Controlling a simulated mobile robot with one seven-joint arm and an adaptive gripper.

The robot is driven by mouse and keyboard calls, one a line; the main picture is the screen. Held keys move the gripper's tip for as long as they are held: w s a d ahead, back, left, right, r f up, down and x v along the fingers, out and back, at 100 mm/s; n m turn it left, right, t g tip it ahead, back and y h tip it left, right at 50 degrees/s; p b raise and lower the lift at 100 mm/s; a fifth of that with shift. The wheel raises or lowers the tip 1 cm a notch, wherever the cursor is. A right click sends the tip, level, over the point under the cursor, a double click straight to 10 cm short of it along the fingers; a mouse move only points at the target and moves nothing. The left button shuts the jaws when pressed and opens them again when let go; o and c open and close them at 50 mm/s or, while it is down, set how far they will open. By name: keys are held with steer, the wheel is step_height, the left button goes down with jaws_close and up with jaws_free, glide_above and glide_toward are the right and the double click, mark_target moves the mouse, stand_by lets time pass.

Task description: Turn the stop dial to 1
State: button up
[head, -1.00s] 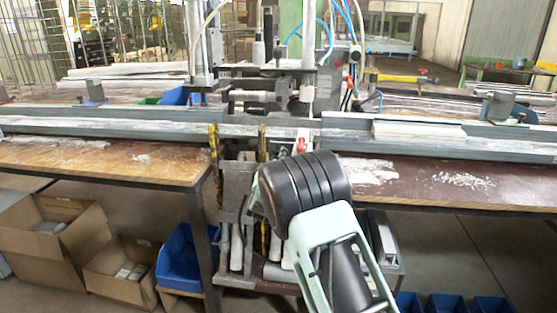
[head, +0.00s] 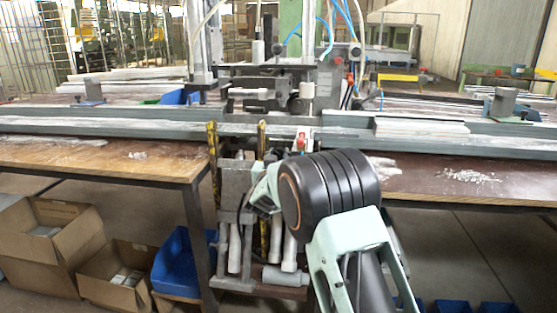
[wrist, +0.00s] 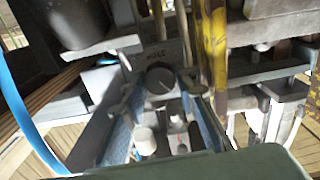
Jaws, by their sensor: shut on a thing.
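The stop dial (wrist: 160,78) is a round black knob with a thin light line on its face, on a grey plate with small lettering I cannot read clearly. In the wrist view my gripper (wrist: 161,88) has one finger on each side of the dial, with the tips at its sides; it is shut on the dial. The light line points toward the lower right of the picture. In the head view my wrist hides the dial, and only part of my gripper (head: 263,190) shows at the front of the clamp bench (head: 238,180).
Yellow-and-black striped posts (head: 213,165) stand close to the gripper; one also shows in the wrist view (wrist: 214,50). A white knob (wrist: 145,141) sits below the dial. A long grey profile rail (head: 100,125) crosses above. A blue hose (wrist: 25,115) runs at left.

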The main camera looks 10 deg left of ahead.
steer(key=shift+m, duration=0.7)
steer(key=o, duration=1.2)
steer(key=shift+c, duration=0.2)
